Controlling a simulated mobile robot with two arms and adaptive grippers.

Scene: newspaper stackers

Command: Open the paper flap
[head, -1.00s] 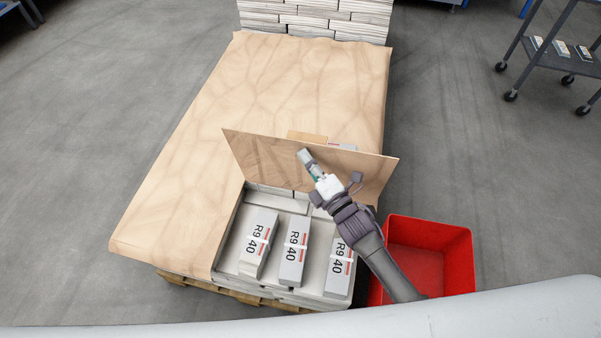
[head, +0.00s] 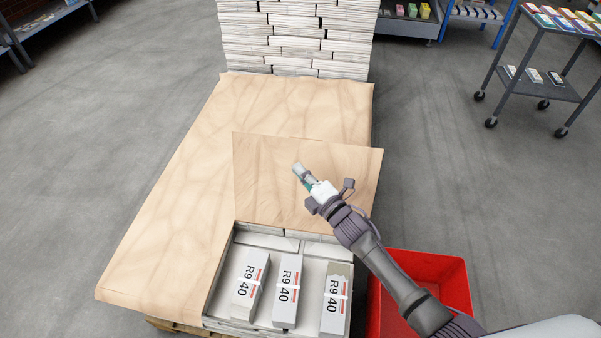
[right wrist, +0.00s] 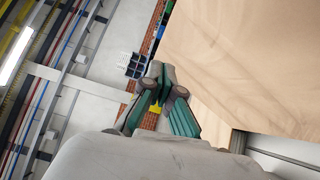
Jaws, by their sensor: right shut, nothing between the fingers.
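The brown paper flap (head: 265,185) is folded back over the paper-covered pallet stack (head: 180,200) in the head view. Its near edge borders the uncovered corner, where several grey bundles marked R9 40 (head: 288,290) lie. My right gripper (head: 297,168) overlaps the flap in the head view, with its fingers shut and nothing held. The right wrist view shows its fingers (right wrist: 158,85) beside the flap (right wrist: 240,60); whether they touch it I cannot tell. My left gripper is not in view.
A red bin (head: 450,283) stands at the right of the pallet, partly behind my right arm. Tall newspaper stacks (head: 295,40) stand behind the pallet. A grey wheeled cart (head: 545,85) is at the upper right. The floor on the left is clear.

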